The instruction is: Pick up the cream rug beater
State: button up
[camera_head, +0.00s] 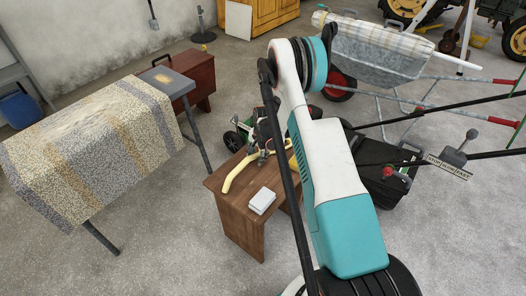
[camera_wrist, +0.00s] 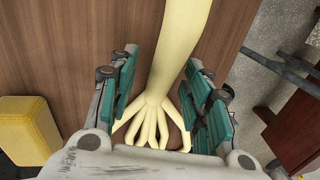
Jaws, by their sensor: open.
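The cream rug beater (camera_wrist: 172,65) lies on a small brown wooden table (camera_head: 232,205). In the wrist view its handle runs up between my fingers and its branching strands spread toward the palm. My gripper (camera_wrist: 163,92) is open, with one teal-padded finger on each side of the beater. A gap shows on both sides of the handle. The lower end of the strands is hidden behind the gripper body. In the head view the beater (camera_head: 235,175) shows as a curved pale strip left of my gripper (camera_head: 263,150), which my arm partly covers.
A white block (camera_head: 262,200) lies on the table's near part. A yellow block (camera_wrist: 28,130) is left of the gripper in the wrist view. A rug-draped stand (camera_head: 95,150) is at left, a black case (camera_head: 388,180) at right, and a wheelbarrow (camera_head: 370,62) behind.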

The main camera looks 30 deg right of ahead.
aim_at(257, 154)
jog(key=shift+c, duration=0.4)
grip_shut()
jog(key=shift+r, duration=0.1)
notch_tip(257, 154, up, 20)
jog(key=p, duration=0.7)
jog(key=shift+r, duration=0.15)
